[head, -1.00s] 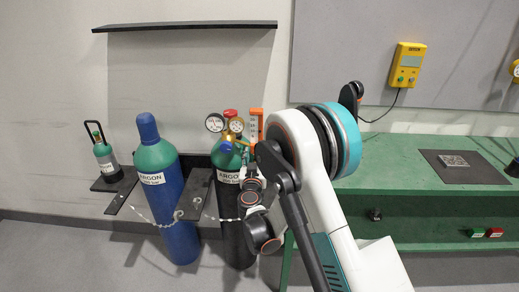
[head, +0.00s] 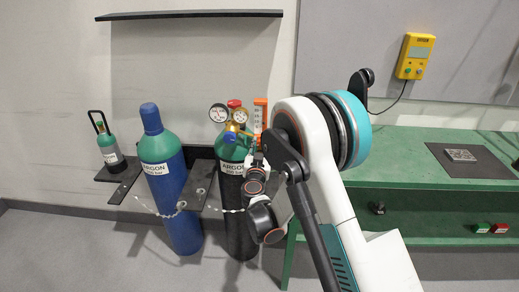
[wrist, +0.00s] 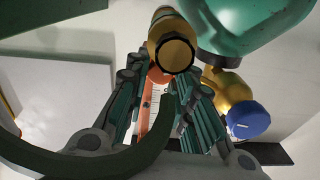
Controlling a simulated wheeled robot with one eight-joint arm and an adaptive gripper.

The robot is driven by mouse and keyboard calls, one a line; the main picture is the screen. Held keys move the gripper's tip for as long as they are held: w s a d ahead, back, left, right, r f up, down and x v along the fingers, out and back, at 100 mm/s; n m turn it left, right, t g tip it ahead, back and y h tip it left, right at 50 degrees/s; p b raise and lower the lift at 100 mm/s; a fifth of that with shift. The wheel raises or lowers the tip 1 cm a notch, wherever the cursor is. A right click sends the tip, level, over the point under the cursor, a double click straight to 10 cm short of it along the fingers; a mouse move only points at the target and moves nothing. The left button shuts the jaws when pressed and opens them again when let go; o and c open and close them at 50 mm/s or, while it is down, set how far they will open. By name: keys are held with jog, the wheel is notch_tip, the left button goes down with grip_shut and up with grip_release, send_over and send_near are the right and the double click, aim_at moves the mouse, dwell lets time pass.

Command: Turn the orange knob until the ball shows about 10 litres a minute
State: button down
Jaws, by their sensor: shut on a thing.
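The flowmeter (head: 260,113) stands upright at the regulator on the dark argon cylinder in the head view. It has an orange top and a pale scale tube, and I cannot make out its ball. In the wrist view the orange knob (wrist: 157,76) shows between my fingers, below a brass fitting (wrist: 172,52). The orange-edged scale (wrist: 150,112) shows behind it. My gripper (wrist: 164,72) is shut on the knob, one finger on each side. In the head view my arm partly hides the gripper and the knob.
Two round gauges (head: 217,114) and a blue knob (head: 230,137) sit close left of the flowmeter; the blue knob (wrist: 248,120) is right of my fingers in the wrist view. A blue cylinder (head: 180,215) stands left. A green bench (head: 400,170) is at right.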

jog(key=c, duration=1.4)
grip_release()
jog(key=shift+o, duration=0.2)
jog(key=shift+s, duration=0.1)
jog(key=s, duration=0.7)
jog(key=shift+s+a, duration=0.15)
jog(key=shift+s, duration=0.05)
